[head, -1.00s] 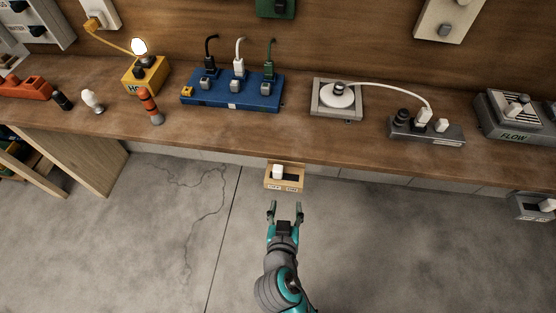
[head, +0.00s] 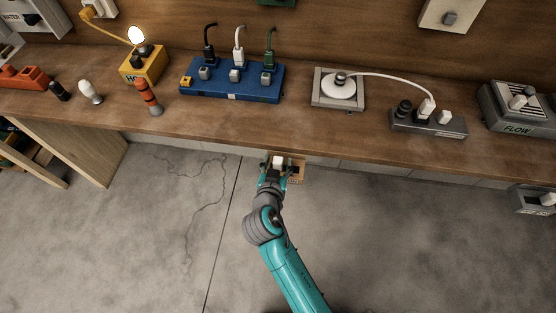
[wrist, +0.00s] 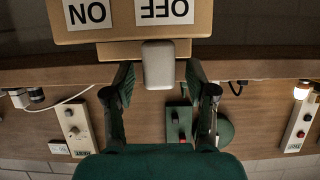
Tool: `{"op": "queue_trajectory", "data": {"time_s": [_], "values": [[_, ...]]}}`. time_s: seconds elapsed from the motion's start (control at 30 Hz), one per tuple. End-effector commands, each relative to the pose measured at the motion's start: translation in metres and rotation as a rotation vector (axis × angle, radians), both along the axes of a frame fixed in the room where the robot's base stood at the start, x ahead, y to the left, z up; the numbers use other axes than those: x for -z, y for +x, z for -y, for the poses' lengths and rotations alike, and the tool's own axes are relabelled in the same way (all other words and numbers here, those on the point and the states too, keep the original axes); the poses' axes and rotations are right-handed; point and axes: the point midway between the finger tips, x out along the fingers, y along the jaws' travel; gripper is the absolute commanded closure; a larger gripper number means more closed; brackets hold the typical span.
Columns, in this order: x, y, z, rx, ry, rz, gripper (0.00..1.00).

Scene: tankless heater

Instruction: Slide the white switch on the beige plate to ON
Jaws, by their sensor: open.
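The beige plate (head: 298,172) sits at the bench's front edge, partly hidden behind my gripper (head: 276,168) in the head view. In the wrist view the plate (wrist: 130,28) is upside down, with an ON label (wrist: 87,13) at left and an OFF label (wrist: 164,11) at right. The white switch (wrist: 158,66) is by the OFF label. It also shows at the plate's left end in the head view (head: 278,160). My gripper (wrist: 157,78) is open, one finger on each side of the switch, with a small gap at both sides.
The wooden bench (head: 210,122) runs behind the plate. It carries a blue power strip (head: 232,92), a square grey tray (head: 318,99) and a grey block with plugs (head: 440,125). Open floor (head: 400,240) lies in front. Another grey unit (head: 530,202) hangs at the far right.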

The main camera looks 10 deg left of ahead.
Motion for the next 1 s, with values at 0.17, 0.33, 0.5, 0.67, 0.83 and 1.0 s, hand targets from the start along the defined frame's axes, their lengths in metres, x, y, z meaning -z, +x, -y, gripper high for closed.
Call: {"op": "queue_trajectory", "data": {"time_s": [0.17, 0.33, 0.5, 0.67, 0.83, 1.0], "values": [[0.004, 0.0101, 0.0007, 0.0, 0.0, 0.0, 0.44], [0.0046, 0.0113, 0.0007, 0.0, 0.0, 0.0, 0.44], [0.0045, 0.011, 0.0007, 0.0, 0.0, 0.0, 0.56], [0.0045, 0.0109, 0.0007, 0.0, 0.0, 0.0, 0.96], [0.0044, 0.0109, 0.0007, 0.0, 0.0, 0.0, 1.0], [0.0051, 0.0106, 0.0105, 0.002, -0.001, -0.001, 1.0]]}}
